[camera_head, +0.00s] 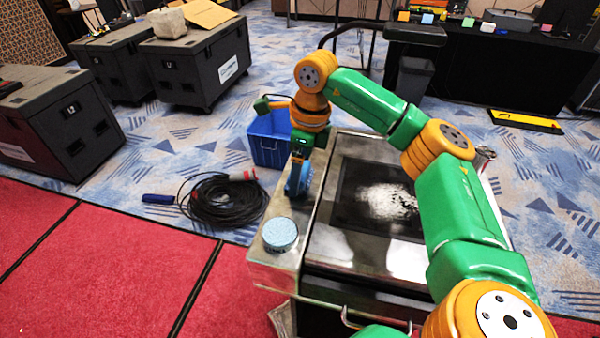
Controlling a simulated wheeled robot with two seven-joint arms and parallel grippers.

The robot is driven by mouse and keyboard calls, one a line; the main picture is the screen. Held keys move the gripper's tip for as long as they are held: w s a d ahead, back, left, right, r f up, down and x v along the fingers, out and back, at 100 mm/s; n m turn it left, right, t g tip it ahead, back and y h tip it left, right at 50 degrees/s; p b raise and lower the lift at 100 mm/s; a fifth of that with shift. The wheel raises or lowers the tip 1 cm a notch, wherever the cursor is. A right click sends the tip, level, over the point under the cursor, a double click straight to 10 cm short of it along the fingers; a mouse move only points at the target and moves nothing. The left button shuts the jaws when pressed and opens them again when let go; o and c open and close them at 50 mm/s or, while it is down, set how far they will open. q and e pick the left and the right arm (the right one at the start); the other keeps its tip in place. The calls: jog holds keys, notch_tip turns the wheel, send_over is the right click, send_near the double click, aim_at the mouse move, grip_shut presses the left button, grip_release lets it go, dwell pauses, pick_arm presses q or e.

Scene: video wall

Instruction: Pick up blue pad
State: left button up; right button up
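My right arm reaches in from the right, and its gripper (298,170) points down over the left side of the metal case. A blue round pad (301,183) shows at the fingertips, turned on edge, and the fingers appear closed on it. A second round pad (280,234), light blue and speckled, lies flat on the metal ledge just below and left of the gripper, apart from it. My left gripper is not in view.
The metal case (330,245) has a dark glossy recessed top. A blue bin (268,140) stands behind the gripper. A coiled black cable (222,200) lies on the floor at left. Black road cases (200,58) and a black-draped table (490,65) stand farther back.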

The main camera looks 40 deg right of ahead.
aim_at(304, 172)
jog(key=shift+r, duration=0.35)
jog(key=r+b, duration=0.1)
jog(key=s+r+b, duration=0.1)
jog(key=r, duration=0.1)
jog(key=shift+r, duration=0.2)
jog(key=s+d+r+p, duration=0.1)
jog(key=s+r+p, duration=0.4)
jog(key=s, duration=0.8)
notch_tip(304, 172, up, 4)
jog(key=shift+d+f+p, duration=0.1)
jog(key=shift+d+p, duration=0.2)
